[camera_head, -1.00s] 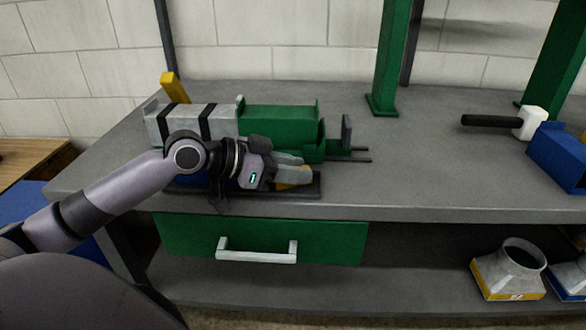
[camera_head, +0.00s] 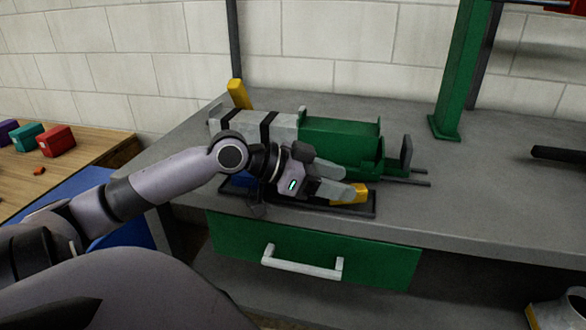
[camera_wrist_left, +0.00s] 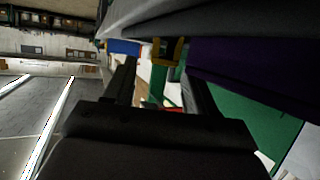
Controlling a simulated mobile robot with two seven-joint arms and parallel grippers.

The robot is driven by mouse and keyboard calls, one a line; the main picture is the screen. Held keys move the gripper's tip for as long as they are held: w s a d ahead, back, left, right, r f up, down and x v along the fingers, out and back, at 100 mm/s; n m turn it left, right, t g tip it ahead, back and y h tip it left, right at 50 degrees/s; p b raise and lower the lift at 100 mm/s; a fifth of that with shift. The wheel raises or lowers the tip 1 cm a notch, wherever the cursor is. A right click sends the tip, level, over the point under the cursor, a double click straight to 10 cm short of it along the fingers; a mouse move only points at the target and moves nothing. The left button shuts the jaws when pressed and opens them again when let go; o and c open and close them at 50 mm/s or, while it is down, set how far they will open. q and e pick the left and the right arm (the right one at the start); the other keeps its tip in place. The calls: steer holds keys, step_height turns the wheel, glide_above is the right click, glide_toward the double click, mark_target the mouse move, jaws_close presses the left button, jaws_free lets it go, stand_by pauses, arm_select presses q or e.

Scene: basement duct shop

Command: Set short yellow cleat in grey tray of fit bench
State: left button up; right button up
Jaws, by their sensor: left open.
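A short yellow cleat (camera_head: 359,193) is at the right end of a long, shallow, dark grey tray (camera_head: 358,213) along the bench's front edge. It appears to lie in the tray, but the fingers hide part of it and its underside. My left gripper (camera_head: 338,183) reaches in from the left, low over the tray. Its open fingers are right beside the cleat's left end; any contact cannot be told. A blue piece (camera_head: 242,180) shows at the tray's left part, partly behind my wrist. My right gripper is not in view.
Behind the tray stand a green duct section (camera_head: 340,140) and a strapped grey one (camera_head: 284,130). A yellow piece (camera_head: 238,94) stands behind them. A green drawer (camera_head: 385,262) is below. A wooden table (camera_head: 70,175) holds coloured blocks.

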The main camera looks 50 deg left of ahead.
arm_select(q)
steer(key=shift+v, duration=4.6)
